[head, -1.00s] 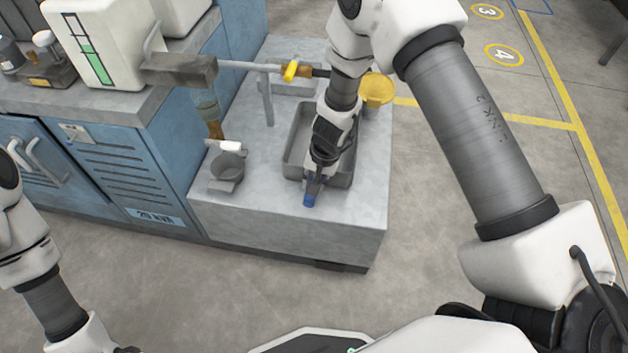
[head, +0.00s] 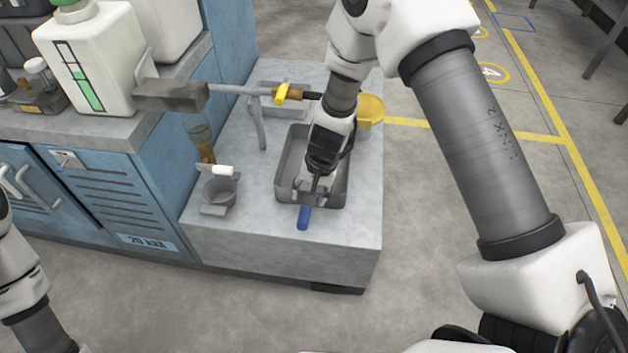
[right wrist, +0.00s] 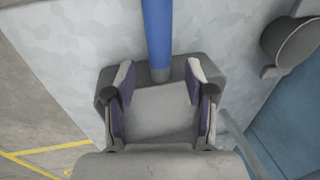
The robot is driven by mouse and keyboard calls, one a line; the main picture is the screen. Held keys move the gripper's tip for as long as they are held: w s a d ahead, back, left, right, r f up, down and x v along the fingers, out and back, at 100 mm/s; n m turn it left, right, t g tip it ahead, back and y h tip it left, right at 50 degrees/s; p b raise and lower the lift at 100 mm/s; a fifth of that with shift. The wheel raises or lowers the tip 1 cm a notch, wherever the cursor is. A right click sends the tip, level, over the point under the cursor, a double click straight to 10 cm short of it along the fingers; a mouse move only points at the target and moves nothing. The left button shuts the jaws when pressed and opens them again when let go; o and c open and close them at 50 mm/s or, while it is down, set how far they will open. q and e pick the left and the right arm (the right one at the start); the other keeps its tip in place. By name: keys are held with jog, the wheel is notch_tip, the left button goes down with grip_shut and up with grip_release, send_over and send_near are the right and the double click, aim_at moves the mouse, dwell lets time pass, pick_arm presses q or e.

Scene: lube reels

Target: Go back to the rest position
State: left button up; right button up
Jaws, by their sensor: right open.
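My right gripper (head: 312,192) is over the front part of the grey tray (head: 340,197) on the low metal stand. Its jaws are open, with the padded fingers (right wrist: 158,85) spread apart in the right wrist view. A blue handle (head: 303,217) sticks out at the tray's front edge, just beyond the fingertips. In the right wrist view the blue handle (right wrist: 158,35) ends in a grey part between and beyond the fingers, touching neither. My left arm shows at the lower left, but its gripper is out of view.
A small grey cup (head: 218,192) stands left of the tray. A horizontal pipe with a yellow valve handle (head: 288,93) crosses behind, near a yellow funnel-like dish (head: 370,110). A blue cabinet (head: 95,200) with white containers (head: 88,60) is at left. Open floor lies in front.

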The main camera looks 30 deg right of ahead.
notch_tip(320, 180, up, 8)
jog(key=s+d+f, duration=0.1)
jog(key=s+d+f+n+g+h, duration=0.1)
jog(key=s+f+n, duration=0.1)
jog(key=s+f, duration=0.6)
jog(key=s+d+f+n+g, duration=0.15)
jog(key=s+f, duration=0.35)
jog(key=s, duration=0.6)
jog(key=s+f+n+g+h, duration=0.1)
jog(key=s+f+n+g, duration=0.1)
jog(key=s+f, duration=0.6)
notch_tip(320, 180, up, 29)
jog(key=w+n+t+p, duration=0.1)
jog(key=t+p, duration=0.2)
jog(key=p, duration=2.4)
jog(key=shift+w+a, duration=0.2)
jog(key=shift+w, duration=0.15)
